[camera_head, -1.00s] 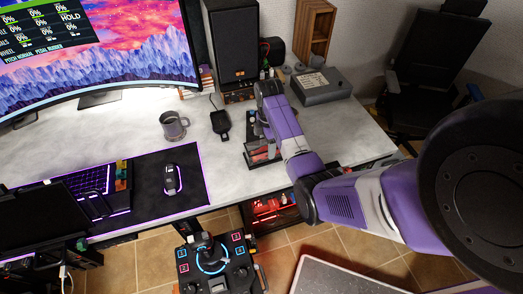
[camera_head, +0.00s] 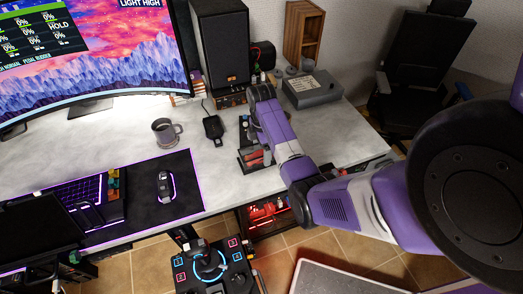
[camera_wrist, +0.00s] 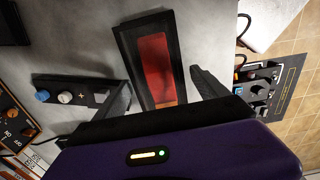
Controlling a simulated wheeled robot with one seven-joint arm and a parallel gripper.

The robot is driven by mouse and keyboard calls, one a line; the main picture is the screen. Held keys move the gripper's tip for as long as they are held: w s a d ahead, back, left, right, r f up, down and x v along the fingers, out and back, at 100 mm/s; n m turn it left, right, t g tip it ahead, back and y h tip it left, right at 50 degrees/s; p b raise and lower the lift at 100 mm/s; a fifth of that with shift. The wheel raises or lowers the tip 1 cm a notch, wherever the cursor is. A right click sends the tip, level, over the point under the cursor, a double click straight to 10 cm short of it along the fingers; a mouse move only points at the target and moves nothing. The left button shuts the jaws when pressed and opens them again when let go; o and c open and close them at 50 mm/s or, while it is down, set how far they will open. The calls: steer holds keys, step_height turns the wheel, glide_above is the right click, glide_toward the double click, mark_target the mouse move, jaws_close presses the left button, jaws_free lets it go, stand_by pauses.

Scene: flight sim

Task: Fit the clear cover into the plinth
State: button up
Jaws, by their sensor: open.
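A dark rectangular frame with a red inner panel (camera_wrist: 154,68) lies on the grey desk in the wrist view. It looks like the plinth, but I cannot be sure. My gripper (camera_wrist: 160,76) is open, with one finger on each side of this frame; I cannot tell whether they touch it. In the head view my gripper (camera_head: 259,95) points down over the right part of the desk, its fingers hidden by the wrist. A dark base with red parts (camera_head: 254,158) sits just in front of it. I cannot make out the clear cover in either view.
A dark strip with knobs (camera_wrist: 75,92) lies left of the gripper in the wrist view. In the head view, a speaker (camera_head: 220,45) and a grey box (camera_head: 312,90) stand behind.

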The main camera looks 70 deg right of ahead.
step_height(320, 180, up, 12)
steer(key=p, duration=0.1)
steer(key=shift+p, duration=0.35)
steer(key=shift+f, duration=0.1)
stand_by(0.4)
